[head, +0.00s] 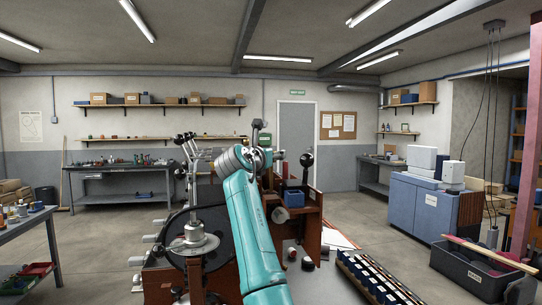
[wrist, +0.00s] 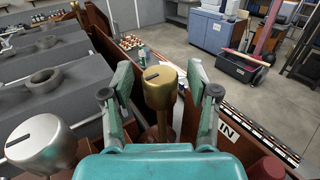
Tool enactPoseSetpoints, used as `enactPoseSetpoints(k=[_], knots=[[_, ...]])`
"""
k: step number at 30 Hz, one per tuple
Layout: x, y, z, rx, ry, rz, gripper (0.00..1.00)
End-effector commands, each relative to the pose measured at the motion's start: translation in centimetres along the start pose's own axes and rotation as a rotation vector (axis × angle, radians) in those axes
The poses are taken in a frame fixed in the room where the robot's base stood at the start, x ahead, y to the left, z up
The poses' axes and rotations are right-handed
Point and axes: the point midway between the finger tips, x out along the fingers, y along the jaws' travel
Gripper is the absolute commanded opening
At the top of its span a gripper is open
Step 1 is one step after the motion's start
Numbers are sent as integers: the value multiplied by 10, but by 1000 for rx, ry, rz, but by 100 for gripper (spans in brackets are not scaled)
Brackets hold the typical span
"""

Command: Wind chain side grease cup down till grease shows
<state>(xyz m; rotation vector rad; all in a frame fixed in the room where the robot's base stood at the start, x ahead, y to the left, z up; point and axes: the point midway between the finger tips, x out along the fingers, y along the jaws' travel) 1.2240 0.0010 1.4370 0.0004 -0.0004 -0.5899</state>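My gripper (wrist: 160,78) is open, with one finger on each side of the brass cup and a visible gap on both sides. A silver cup (wrist: 40,146) with a similar dark mark stands to the left, outside the fingers. Neither cup shows a legible name, so I cannot tell which is the chain side one. No grease is visible. In the head view my teal arm reaches forward over the machine and hides the cups.
A dark red knob (wrist: 267,168) is at lower right. A blue cabinet (head: 418,208) and dark bin (head: 470,275) stand right. Floor between is clear.

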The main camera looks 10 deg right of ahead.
Motion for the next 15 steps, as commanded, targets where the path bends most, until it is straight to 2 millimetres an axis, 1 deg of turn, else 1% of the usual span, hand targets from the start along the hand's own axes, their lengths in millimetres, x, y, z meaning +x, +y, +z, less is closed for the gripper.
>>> enactPoseSetpoints(k=[1, 2, 3, 5, 6, 7, 11, 15], knots=[[0, 0, 0, 0, 0, 0, 47], [0, 0, 0, 0, 0, 0, 40], [0, 0, 0, 0, 0, 0, 30], [0, 0, 0, 0, 0, 0, 15], [0, 0, 0, 0, 0, 0, 5], [0, 0, 0, 0, 0, 0, 0], [0, 0, 0, -1, 1, -3, 0], [0, 1, -1, -3, 6, -44, 0]])
